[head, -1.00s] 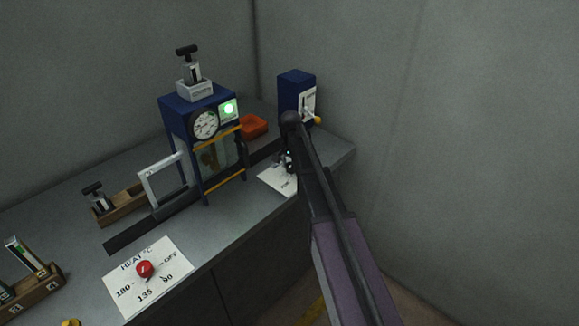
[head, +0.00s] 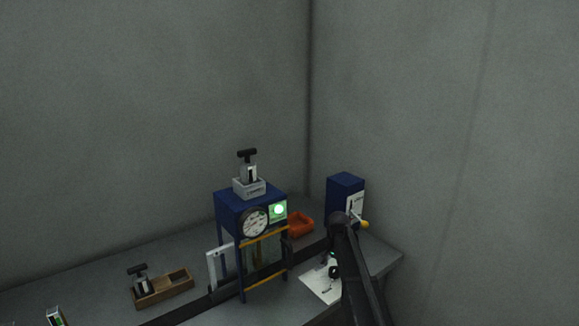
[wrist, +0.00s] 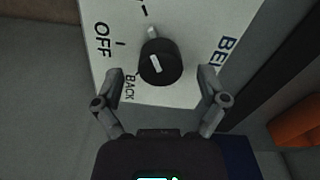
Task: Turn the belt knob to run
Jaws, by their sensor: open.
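The belt knob (wrist: 160,62) is black and round with a white line on its top. It sits on a white plate (wrist: 190,18) printed OFF, BACK and a partly cut-off word starting BEL. A pale nub sticks out from the knob towards the top of the wrist view, near a tick mark. My gripper (wrist: 161,74) is open, with one finger to each side of the knob's lower part; whether they touch it I cannot tell. In the head view the plate (head: 314,285) lies at the counter's right front, and my arm hides part of it.
A blue machine (head: 228,207) with a gauge and a lit green lamp stands left of the plate. A blue box (head: 343,189) with a yellow-ended lever stands behind. An orange tray (head: 300,223) and a wooden holder (head: 172,287) are also on the counter.

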